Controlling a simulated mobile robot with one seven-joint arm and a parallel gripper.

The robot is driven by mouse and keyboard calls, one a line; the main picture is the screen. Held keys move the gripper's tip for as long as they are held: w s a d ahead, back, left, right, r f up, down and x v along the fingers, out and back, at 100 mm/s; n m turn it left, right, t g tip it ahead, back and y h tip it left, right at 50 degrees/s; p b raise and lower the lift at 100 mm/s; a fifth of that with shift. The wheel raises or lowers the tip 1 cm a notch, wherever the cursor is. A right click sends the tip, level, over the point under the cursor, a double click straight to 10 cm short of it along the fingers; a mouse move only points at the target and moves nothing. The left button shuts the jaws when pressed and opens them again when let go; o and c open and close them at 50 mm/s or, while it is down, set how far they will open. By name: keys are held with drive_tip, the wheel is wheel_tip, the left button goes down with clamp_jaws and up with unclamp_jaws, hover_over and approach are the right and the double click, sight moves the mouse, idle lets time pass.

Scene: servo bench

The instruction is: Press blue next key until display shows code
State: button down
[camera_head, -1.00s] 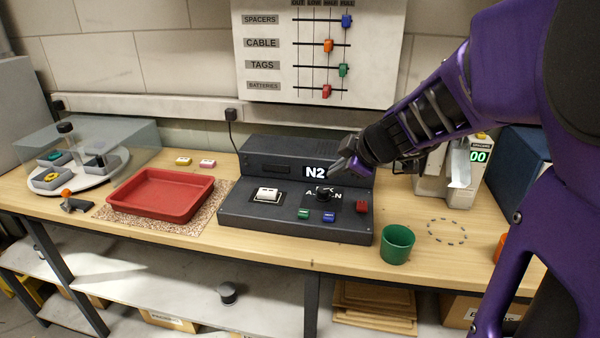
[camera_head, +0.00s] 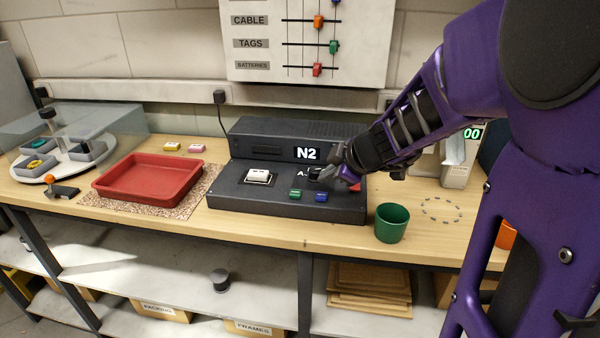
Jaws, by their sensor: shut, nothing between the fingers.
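The dark console (camera_head: 238,198) stands on the bench with a lit display (camera_head: 307,154) that reads N2. On its sloped panel are a green key (camera_head: 294,195) and a blue key (camera_head: 321,197), side by side. My gripper (camera_head: 328,176) is shut and empty, over the right part of the panel, above and to the right of the blue key. It covers most of the dark knob and its lettering. I cannot tell whether it touches the panel.
A green cup (camera_head: 391,222) stands right of the console, near the bench's front edge. A red tray (camera_head: 150,180) lies to the left. A covered turntable (camera_head: 40,172) is at far left. A slider board (camera_head: 305,45) hangs on the wall above.

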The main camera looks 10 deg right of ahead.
sight(319, 191)
drive_tip(key=shift+f+b, duration=0.65)
drive_tip(key=shift+f, duration=0.3)
idle(1.4)
drive_tip(key=shift+f, duration=0.4)
drive_tip(key=shift+f, duration=0.5)
idle(0.5)
drive_tip(key=shift+r, duration=0.1)
drive_tip(key=shift+r+p, duration=0.35)
drive_tip(key=shift+r, duration=0.45)
drive_tip(key=shift+r, duration=0.1)
drive_tip(key=shift+r+p, duration=1.3)
drive_tip(key=shift+r, duration=1.15)
